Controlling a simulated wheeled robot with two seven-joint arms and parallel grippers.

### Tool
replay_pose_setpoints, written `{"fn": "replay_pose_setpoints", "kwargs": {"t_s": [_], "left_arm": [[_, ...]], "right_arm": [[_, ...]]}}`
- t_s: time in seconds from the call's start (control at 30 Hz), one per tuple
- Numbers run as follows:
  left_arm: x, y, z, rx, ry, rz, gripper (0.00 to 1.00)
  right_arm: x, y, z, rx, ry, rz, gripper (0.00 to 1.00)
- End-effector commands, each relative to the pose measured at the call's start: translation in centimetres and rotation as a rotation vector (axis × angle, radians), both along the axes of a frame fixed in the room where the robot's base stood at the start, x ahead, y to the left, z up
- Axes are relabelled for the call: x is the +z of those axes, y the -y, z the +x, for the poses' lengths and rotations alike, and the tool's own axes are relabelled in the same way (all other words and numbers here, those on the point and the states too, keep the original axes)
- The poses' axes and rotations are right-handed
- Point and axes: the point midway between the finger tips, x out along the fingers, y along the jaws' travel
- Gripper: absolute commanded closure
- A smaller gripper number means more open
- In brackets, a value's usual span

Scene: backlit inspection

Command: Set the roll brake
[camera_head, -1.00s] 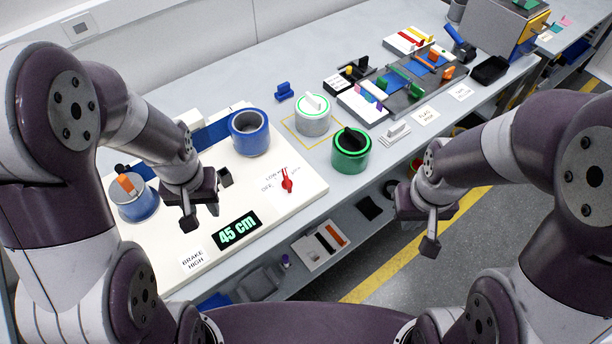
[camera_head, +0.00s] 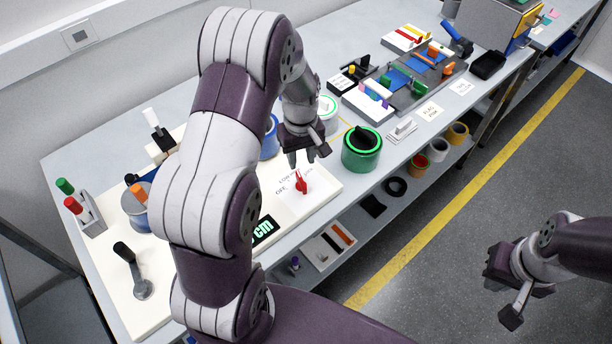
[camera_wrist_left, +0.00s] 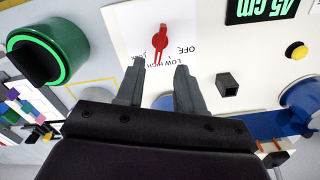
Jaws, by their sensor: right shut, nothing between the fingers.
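The red dial knob (camera_head: 301,182) sits on a white label plate on the cream panel (camera_head: 325,192). In the left wrist view the knob (camera_wrist_left: 160,42) has OFF, LOW and HIGH printed around it. Its thin tip faces the LOW/HIGH lettering; the exact mark is unclear. My left gripper (camera_head: 305,158) is above and just behind the knob. In the wrist view its fingers (camera_wrist_left: 159,85) are apart and empty, with the knob beyond their tips. My right gripper (camera_head: 502,300) is shut and empty over the floor at right. The BRAKE HIGH card is hidden behind my left arm.
A display (camera_wrist_left: 262,8) reads 45 cm. A green-ringed pot (camera_head: 361,150) stands right of the knob. A blue roll (camera_head: 270,138) is partly hidden behind my left arm. A grey lever (camera_head: 137,275) and a red-and-green switch block (camera_head: 88,215) are at left.

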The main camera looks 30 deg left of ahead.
Motion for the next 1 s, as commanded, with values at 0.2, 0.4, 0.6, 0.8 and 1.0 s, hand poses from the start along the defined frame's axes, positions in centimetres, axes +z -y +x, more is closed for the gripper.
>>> {"fn": "replay_pose_setpoints", "kwargs": {"t_s": [0.2, 0.4, 0.6, 0.8, 1.0], "left_arm": [[-5.4, 0.0, -0.1, -0.002, -0.005, -0.001, 0.63], [-8.4, 0.0, -0.1, -0.003, -0.002, -0.001, 0.63], [-9.2, 0.0, 0.0, -0.003, 0.000, 0.000, 0.63], [-9.2, 0.0, 0.0, -0.003, 0.000, 0.000, 0.73], [-9.2, 0.0, 0.0, -0.003, 0.000, 0.000, 1.00]], "right_arm": [[1.3, 0.0, 0.0, 0.000, 0.000, 0.000, 1.00], [1.7, 0.0, 0.0, 0.000, 0.000, 0.000, 1.00], [1.8, 0.0, 0.0, 0.000, 0.000, 0.000, 1.00], [1.8, 0.0, 0.0, 0.000, 0.000, 0.000, 1.00], [1.8, 0.0, 0.0, 0.000, 0.000, 0.000, 1.00]]}}
